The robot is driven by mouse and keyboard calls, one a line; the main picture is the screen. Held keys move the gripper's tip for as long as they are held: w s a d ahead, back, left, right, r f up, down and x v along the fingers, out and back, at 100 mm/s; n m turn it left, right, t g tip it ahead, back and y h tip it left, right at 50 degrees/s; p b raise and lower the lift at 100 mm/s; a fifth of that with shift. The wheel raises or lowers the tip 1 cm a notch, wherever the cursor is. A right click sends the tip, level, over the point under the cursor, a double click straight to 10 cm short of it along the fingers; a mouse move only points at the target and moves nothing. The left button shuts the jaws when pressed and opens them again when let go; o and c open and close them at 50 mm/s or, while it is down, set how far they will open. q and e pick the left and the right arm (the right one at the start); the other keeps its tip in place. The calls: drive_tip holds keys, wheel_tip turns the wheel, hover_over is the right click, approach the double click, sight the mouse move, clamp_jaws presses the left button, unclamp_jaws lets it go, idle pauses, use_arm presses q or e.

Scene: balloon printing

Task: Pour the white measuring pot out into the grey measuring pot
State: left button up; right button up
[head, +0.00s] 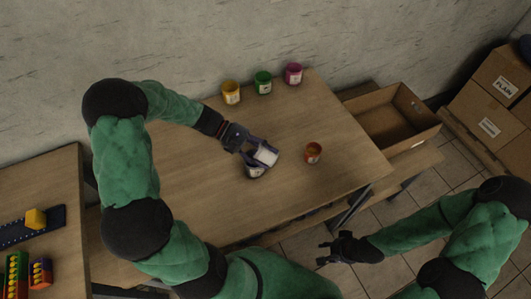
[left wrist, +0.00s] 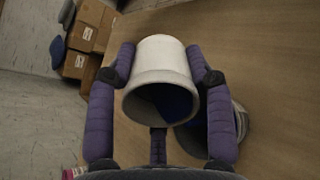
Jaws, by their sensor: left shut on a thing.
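The white measuring pot (head: 266,155) is held by my left gripper (head: 252,149) above the table's middle. In the left wrist view the white pot (left wrist: 162,62) sits between the two purple fingers, tipped, with something dark blue inside its mouth. The grey measuring pot (head: 255,172) stands on the table just below and partly behind the white pot; part of it also shows in the left wrist view (left wrist: 241,122). Whether anything is flowing between them cannot be told. My right gripper (head: 330,251) is empty with fingers apart, off the table's front right.
Yellow (head: 231,93), green (head: 263,83) and magenta (head: 293,74) pots stand along the table's back edge. An orange-brown pot (head: 312,153) stands right of the grey pot. An open cardboard box (head: 392,119) is beyond the table's right edge. The table's front left is clear.

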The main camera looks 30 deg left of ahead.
use_arm(q)
drive_tip(key=shift+a+f+h, duration=0.15)
drive_tip(key=shift+h, duration=0.55)
drive_tip(key=shift+a+f+h, duration=0.15)
drive_tip(key=shift+h, duration=0.55)
idle(0.8)
drive_tip(key=shift+a+r+h, duration=0.25)
drive_tip(key=shift+h, duration=0.65)
drive_tip(key=shift+a+r+h, duration=0.2)
drive_tip(key=shift+h, duration=0.7)
idle(1.8)
drive_tip(key=shift+a+r+t+h+b, duration=0.2)
drive_tip(key=shift+a+t+h+b, duration=0.15)
drive_tip(key=shift+h, duration=0.85)
idle(1.0)
